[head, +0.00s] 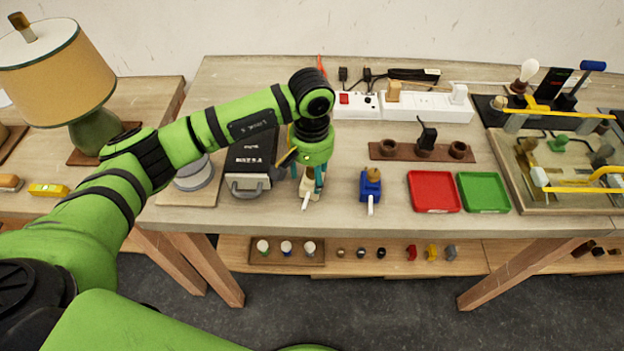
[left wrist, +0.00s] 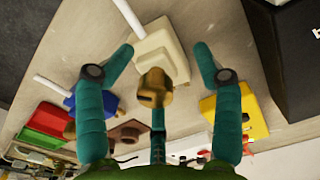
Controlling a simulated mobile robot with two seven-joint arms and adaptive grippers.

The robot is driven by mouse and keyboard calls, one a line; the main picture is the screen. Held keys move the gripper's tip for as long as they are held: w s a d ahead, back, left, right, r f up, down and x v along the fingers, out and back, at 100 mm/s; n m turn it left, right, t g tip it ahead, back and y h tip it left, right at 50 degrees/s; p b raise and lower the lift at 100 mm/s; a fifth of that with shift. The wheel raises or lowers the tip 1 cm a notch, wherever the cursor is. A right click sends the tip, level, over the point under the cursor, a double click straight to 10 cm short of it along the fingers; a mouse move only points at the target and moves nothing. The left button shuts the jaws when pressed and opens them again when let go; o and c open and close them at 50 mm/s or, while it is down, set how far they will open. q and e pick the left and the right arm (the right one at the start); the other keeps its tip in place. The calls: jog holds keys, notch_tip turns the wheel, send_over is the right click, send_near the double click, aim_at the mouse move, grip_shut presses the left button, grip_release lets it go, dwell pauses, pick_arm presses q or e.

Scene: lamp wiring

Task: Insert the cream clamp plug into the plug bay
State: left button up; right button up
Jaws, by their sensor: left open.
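The cream clamp plug (head: 308,188) lies on the table near its front edge, its white lead toward the edge. In the left wrist view the cream plug (left wrist: 168,52) has a brass knob (left wrist: 155,88) on it. My left gripper (head: 309,180) points down over this plug. In the left wrist view its teal fingers (left wrist: 162,58) are apart on either side of the plug, with no clear contact. In the head view the fingers partly hide the plug. I cannot tell for certain which fixture is the plug bay. My right gripper is not in view.
A blue plug (head: 371,186) with a brass knob stands to the right, then a red tray (head: 434,191) and a green tray (head: 483,192). A dark box (head: 249,160) is close on the left. Behind are a brown three-socket strip (head: 388,150) and a white power strip (head: 425,106).

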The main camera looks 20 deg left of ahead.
pick_arm(q)
jog(key=shift+s+a+f, duration=0.1)
jog(key=shift+s+f, duration=0.15)
jog(key=shift+f, duration=0.2)
jog(key=c, duration=0.5)
jog(key=shift+s+r, duration=0.1)
jog(key=shift+s, duration=0.05)
jog(key=c, duration=0.4)
jog(key=shift+a+r, duration=0.1)
jog(key=shift+r, duration=0.1)
jog(key=shift+c, duration=0.2)
jog(key=shift+r, duration=0.2)
grip_shut()
jog(key=shift+w+r+p, duration=0.3)
jog(key=shift+r+p, duration=0.05)
jog(key=shift+r, duration=0.15)
jog(key=shift+w+r+p, duration=0.25)
jog(key=shift+r+p, duration=0.05)
jog(key=shift+r, duration=0.15)
jog(key=shift+s+r+p, duration=0.2)
jog(key=shift+r+p, duration=0.15)
jog(key=shift+r, duration=0.9)
